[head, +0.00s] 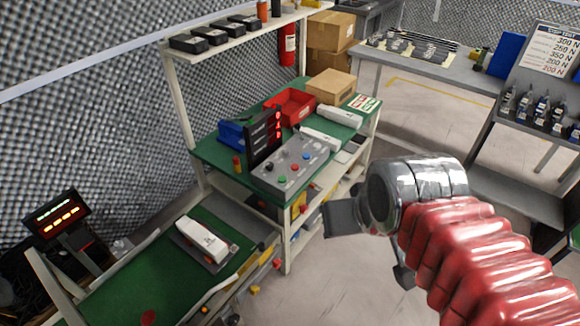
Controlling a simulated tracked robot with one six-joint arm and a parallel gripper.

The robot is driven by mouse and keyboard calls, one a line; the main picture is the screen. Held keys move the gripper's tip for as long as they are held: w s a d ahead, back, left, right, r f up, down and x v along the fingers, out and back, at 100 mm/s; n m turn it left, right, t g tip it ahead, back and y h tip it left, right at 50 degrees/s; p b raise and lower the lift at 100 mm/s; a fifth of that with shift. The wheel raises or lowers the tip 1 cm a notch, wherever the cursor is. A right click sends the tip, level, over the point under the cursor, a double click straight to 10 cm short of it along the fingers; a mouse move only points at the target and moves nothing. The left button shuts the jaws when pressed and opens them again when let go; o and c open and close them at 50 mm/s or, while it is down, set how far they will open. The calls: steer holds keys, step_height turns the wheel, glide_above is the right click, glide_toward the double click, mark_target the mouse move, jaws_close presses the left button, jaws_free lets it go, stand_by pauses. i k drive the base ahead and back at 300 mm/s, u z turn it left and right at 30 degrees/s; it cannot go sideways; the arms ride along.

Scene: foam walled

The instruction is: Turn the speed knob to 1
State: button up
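A grey control box (284,172) with several coloured knobs or buttons lies on the green-topped bench. Black, green, blue and red ones show on its top face. They are too small for me to read labels or settings, and I cannot tell which is the speed knob. A black display panel (264,136) with red lit digits stands upright behind the box. My gripper (372,245) is at the end of my red-sleeved arm, right of the bench and apart from the box. Its dark parts show at the left and below the metal wrist; the fingertips are not clear.
A red bin (291,106), a blue bin (231,134) and a cardboard box (331,86) share the bench. A shelf (240,38) with black devices overhangs its back. A conveyor (160,275) carrying a white device stands at front left. Open floor (345,280) lies right of the bench.

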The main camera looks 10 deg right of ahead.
mark_target(269, 166)
steer(key=z, duration=0.05)
steer(key=i, duration=1)
steer(key=u, duration=0.05)
